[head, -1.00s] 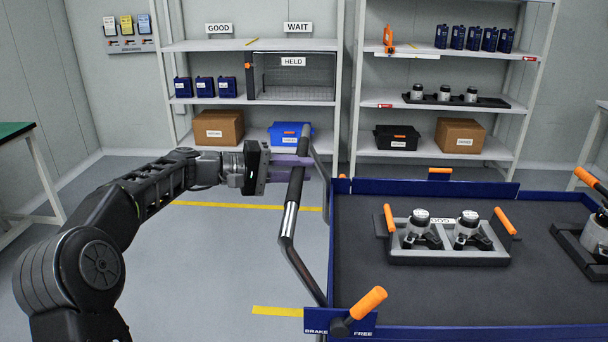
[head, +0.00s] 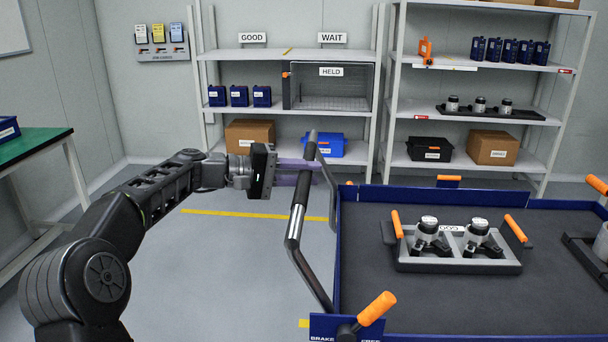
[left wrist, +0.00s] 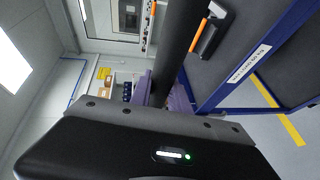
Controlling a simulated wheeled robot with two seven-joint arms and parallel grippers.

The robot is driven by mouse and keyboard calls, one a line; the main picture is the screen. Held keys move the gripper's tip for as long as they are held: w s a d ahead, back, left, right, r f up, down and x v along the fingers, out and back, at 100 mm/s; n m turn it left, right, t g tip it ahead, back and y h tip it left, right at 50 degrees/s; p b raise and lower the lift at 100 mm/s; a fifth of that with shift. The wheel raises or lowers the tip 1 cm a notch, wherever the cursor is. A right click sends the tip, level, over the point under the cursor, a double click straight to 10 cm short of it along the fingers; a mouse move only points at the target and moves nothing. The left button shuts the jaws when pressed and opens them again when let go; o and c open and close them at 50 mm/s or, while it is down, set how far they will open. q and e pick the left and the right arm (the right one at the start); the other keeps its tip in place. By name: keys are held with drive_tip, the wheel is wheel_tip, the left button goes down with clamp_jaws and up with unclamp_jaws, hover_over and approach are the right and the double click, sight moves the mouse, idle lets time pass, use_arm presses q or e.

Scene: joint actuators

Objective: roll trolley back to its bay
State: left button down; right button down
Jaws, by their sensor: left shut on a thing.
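The trolley (head: 370,265) is a dark grey deck with blue rims at the right of the head view. Its push handle (head: 293,228) is a bent bar on the left side. My left gripper (head: 300,172) is shut on the handle's dark grip. The handle and the purple fingers also show in the left wrist view, where the gripper (left wrist: 165,95) is partly hidden by its own body. An orange brake lever (head: 376,308) stands at the trolley's near left corner, by a plate marked BRAKE and FREE. A grey tray (head: 460,266) with two actuators sits on the deck. My right gripper does not show.
Yellow floor lines (head: 255,214) lie left of and beyond the trolley. Shelves (head: 290,125) stand along the back wall, with a blue bin (head: 322,146) and boxes low down. A green-topped table (head: 30,150) stands at the left. Floor between table and trolley is clear.

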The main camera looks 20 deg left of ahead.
use_arm(q)
drive_tip(key=shift+a+f, duration=0.1)
drive_tip(key=shift+a, duration=0.15)
drive_tip(key=c, duration=1.4)
unclamp_jaws()
drive_tip(key=shift+a, duration=0.15)
drive_tip(key=shift+c, duration=0.2)
drive_tip(key=shift+o, duration=1)
drive_tip(key=v, duration=0.7)
drive_tip(key=shift+s+a, duration=0.2)
drive_tip(key=shift+s, duration=0.1)
